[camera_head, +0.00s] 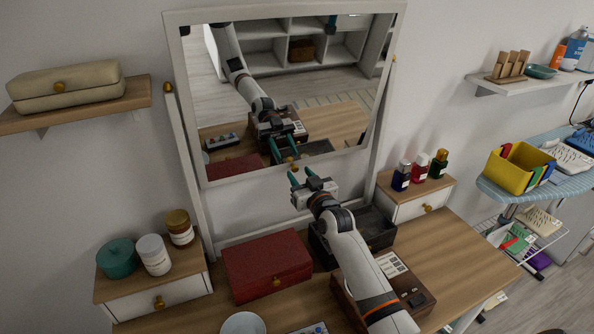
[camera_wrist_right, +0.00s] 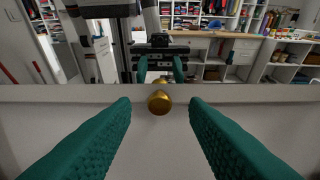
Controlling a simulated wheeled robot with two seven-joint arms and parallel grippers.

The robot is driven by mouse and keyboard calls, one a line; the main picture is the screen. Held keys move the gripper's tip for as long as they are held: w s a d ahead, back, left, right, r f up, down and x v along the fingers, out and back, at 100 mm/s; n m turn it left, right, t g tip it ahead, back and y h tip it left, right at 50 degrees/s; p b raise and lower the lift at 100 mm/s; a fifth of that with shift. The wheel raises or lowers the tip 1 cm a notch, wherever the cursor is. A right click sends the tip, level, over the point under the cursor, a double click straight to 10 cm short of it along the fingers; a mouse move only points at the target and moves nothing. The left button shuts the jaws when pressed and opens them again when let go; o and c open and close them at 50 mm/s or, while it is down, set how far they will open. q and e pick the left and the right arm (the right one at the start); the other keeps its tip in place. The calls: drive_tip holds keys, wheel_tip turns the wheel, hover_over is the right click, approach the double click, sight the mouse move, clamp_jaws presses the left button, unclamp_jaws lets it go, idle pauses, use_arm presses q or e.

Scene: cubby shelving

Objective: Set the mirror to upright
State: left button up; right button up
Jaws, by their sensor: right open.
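The mirror (camera_head: 280,85) has a pale frame and hangs between two side posts (camera_head: 184,150) with gold pivot knobs. It appears tilted against its posts; I cannot tell the exact angle. A small gold knob (camera_wrist_right: 159,102) sits on its lower frame edge (camera_wrist_right: 60,95), in the middle of the right wrist view. My right gripper (camera_head: 301,174) is just below and in front of that edge. Its teal fingers are open, one on each side of the knob in the right wrist view, with gaps between. My left gripper is not in view.
A red box (camera_head: 267,266) and a dark open tray (camera_head: 375,228) stand below the mirror. Jars (camera_head: 154,254) stand on the left drawer unit, bottles (camera_head: 420,168) on the right one. A wall shelf (camera_head: 140,92) with a beige case is at left. The tabletop at right is clear.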

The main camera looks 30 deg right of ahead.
drive_tip(key=shift+w+r, duration=0.15)
drive_tip(key=shift+w, duration=1.1)
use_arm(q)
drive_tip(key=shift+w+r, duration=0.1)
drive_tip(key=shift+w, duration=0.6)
use_arm(e)
clamp_jaws()
